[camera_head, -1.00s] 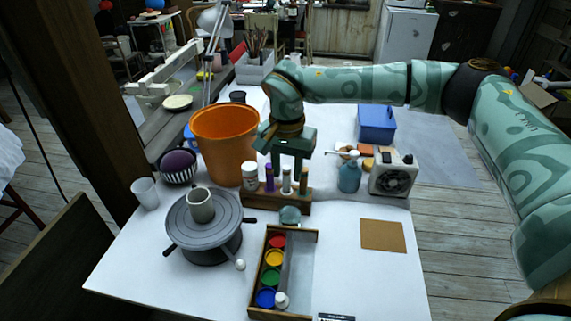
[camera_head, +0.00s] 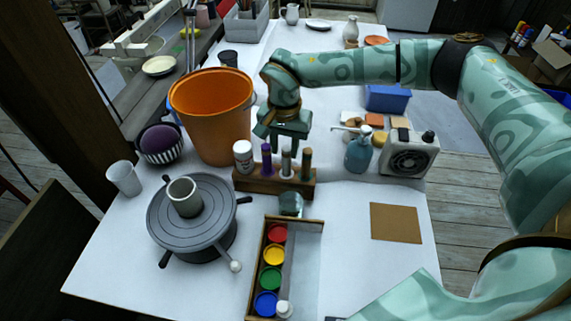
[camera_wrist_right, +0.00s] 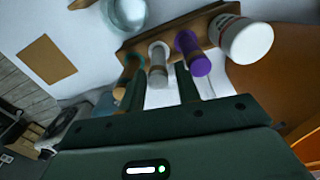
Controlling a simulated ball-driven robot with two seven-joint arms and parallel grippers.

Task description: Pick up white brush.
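The white brush (camera_head: 286,163) stands upright in a wooden rack (camera_head: 246,185), between a purple-handled brush (camera_head: 267,160) and a green-topped one (camera_head: 306,164). My right gripper (camera_head: 289,146) is over the rack with its fingers pointing down, open. In the right wrist view the white brush (camera_wrist_right: 157,68) shows between the two fingers (camera_wrist_right: 158,88), with a gap on each side. The purple brush (camera_wrist_right: 191,50) is close beside one finger. The lower part of the white brush is partly hidden by the rack. My left gripper is not in view.
A white bottle (camera_head: 243,157) stands at the rack's left end, with an orange bucket (camera_head: 212,130) behind. A paint box (camera_head: 250,285) lies in front. A blue spray bottle (camera_head: 358,152) stands to the right. The table around the brown square (camera_head: 396,222) is clear.

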